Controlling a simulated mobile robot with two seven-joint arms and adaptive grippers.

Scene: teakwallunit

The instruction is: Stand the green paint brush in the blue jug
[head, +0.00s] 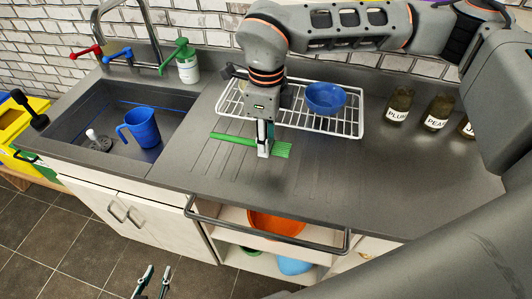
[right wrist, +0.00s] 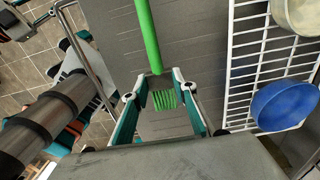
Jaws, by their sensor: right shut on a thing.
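The green paint brush (head: 232,138) is level over the drainboard, handle to the left and bristles to the right. My right gripper (head: 264,152) points down and is shut on it near the bristles. In the right wrist view the brush (right wrist: 149,38) runs up the picture from between the fingers (right wrist: 158,98). I cannot tell whether the brush touches the counter. The blue jug (head: 143,128) stands upright in the sink, handle to the left; its inside is mostly hidden. My left gripper (head: 153,282) is open and empty, low in front of the cabinets.
A white wire rack (head: 345,128) with a blue bowl (head: 325,97) stands behind my right gripper. Labelled jars (head: 400,105) stand at the back right. The sink (head: 75,135) holds a dark plug-like item (head: 98,141).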

